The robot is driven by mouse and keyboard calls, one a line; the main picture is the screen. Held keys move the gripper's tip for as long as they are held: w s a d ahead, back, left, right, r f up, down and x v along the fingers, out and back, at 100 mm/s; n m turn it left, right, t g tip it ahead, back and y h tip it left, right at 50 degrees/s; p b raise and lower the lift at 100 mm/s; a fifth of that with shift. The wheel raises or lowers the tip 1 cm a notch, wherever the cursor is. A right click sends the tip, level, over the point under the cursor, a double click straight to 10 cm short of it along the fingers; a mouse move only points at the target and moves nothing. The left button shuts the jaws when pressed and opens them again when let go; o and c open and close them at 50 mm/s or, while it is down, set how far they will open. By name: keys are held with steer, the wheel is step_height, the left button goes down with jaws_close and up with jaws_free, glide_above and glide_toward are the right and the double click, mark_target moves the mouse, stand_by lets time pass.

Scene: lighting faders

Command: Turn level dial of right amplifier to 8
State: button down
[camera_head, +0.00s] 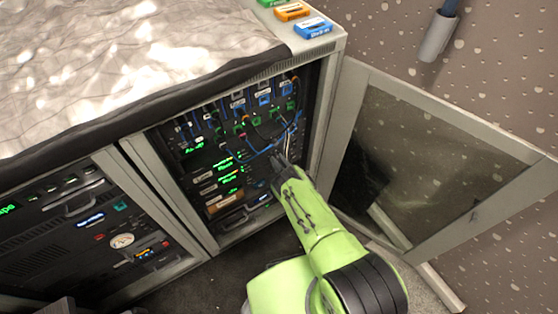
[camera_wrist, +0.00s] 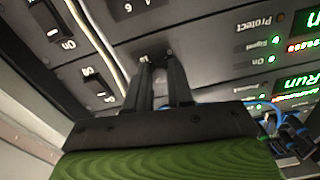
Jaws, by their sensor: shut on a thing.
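My gripper (camera_wrist: 160,62) reaches a dark rack panel (camera_wrist: 205,45) in the wrist view, its two black fingers close together. It is shut on a small dark dial, which the fingers hide almost wholly; its setting cannot be read. Printed digits show on the panel above the fingers. In the camera_head view my gripper (camera_head: 279,162) is inside the open rack, at the right side of the stacked amplifiers with green displays (camera_head: 229,168).
Rocker switches (camera_wrist: 98,85) marked "On" and a pale cable (camera_wrist: 98,40) lie left of the fingers. Blue cables (camera_head: 262,151) hang close to my gripper. The mesh rack door (camera_head: 440,150) stands open at the right. A second rack (camera_head: 110,225) is at the left.

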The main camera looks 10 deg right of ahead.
steer(key=m+p, duration=0.1)
steer(key=m, duration=0.4)
steer(key=shift+s+f+m, duration=0.1)
steer(key=shift+s+m, duration=0.05)
steer(key=shift+m, duration=0.15)
stand_by(0.4)
steer(key=c, duration=1)
jaws_free()
steer(key=shift+a, duration=0.1)
